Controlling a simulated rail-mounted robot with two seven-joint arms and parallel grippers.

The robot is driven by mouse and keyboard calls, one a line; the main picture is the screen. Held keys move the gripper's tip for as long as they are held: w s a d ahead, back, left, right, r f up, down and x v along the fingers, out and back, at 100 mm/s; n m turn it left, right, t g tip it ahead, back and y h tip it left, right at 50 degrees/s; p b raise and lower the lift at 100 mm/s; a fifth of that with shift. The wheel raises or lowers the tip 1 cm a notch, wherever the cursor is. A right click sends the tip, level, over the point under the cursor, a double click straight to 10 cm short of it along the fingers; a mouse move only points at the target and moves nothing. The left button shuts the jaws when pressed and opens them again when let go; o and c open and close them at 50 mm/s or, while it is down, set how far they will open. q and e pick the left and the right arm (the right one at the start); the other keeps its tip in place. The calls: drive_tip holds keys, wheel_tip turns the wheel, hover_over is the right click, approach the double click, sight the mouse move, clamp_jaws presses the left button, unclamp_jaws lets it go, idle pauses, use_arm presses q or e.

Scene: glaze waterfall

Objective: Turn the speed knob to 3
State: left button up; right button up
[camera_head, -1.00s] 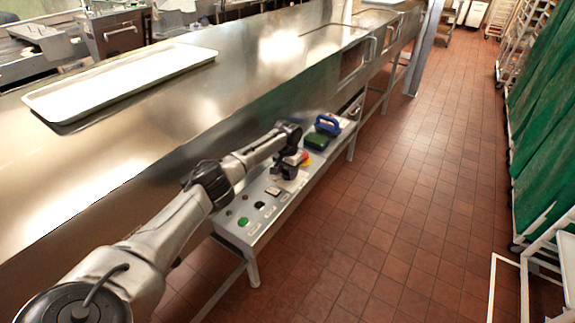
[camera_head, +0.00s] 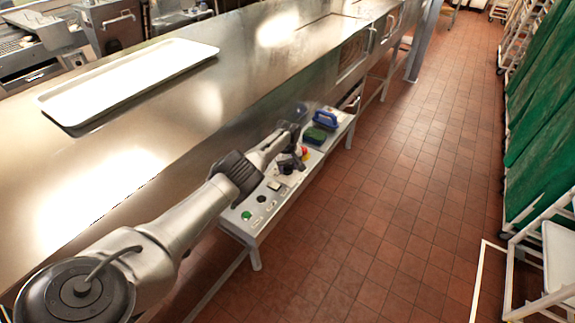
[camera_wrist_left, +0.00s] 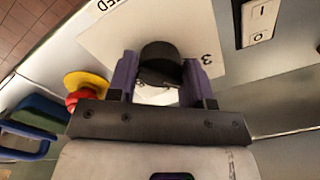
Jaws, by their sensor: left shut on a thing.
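The speed knob (camera_wrist_left: 159,52) is a round black knob on a white label plate (camera_wrist_left: 108,38) in the left wrist view. The plate shows the end of a word, "ED", and a numeral 3 near the right-hand finger, both turned over in this view. My left gripper (camera_wrist_left: 160,78) has its two purple-grey fingers on either side of the knob and is shut on it. The knob's pointer and the rest of its scale are hidden or too dark to read. In the head view the left gripper (camera_head: 292,162) is over the control panel (camera_head: 255,225) and hides the knob. My right gripper is not in view.
A red emergency button on a yellow base (camera_wrist_left: 84,88) is close beside the gripper. A rocker switch (camera_wrist_left: 259,22) is on the other side. A green button (camera_head: 246,215), a green pad (camera_head: 316,134) and a blue-handled item (camera_head: 326,119) are on the panel. The steel counter (camera_head: 215,105) rises behind.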

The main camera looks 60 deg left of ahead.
sight(287, 166)
use_arm(q)
drive_tip(key=shift+n, duration=1.9)
drive_tip(key=o, duration=0.9)
drive_tip(key=shift+c, duration=0.2)
wheel_tip(287, 166, up, 14)
drive_tip(key=p, duration=1.3)
drive_tip(key=shift+f, duration=0.1)
